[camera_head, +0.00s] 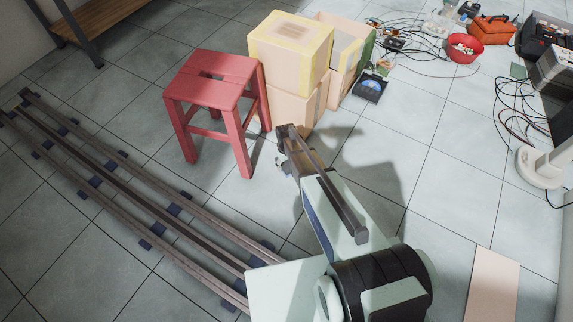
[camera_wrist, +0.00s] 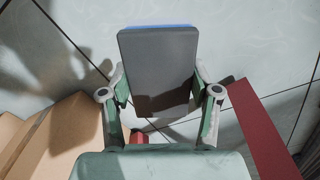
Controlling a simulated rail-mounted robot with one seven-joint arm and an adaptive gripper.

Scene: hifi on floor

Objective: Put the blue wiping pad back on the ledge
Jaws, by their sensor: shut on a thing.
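In the wrist view the wiping pad (camera_wrist: 158,65) shows a broad dark grey face with a thin blue strip along its far edge. My gripper (camera_wrist: 160,92) is shut on it, one finger at each side of the pad. The pad is held over the tiled floor; its height is hard to tell. In the head view my gripper (camera_head: 281,163) is mostly hidden behind my arm, beside the red stool, and I cannot make out the pad there. I cannot tell which surface is the ledge.
The red stool (camera_head: 216,78) stands close to my gripper; it also shows in the wrist view (camera_wrist: 262,135). Stacked cardboard boxes (camera_head: 290,42) stand behind it. Rails (camera_head: 130,190) run along the left floor. Cables (camera_head: 410,35) and tools lie at upper right.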

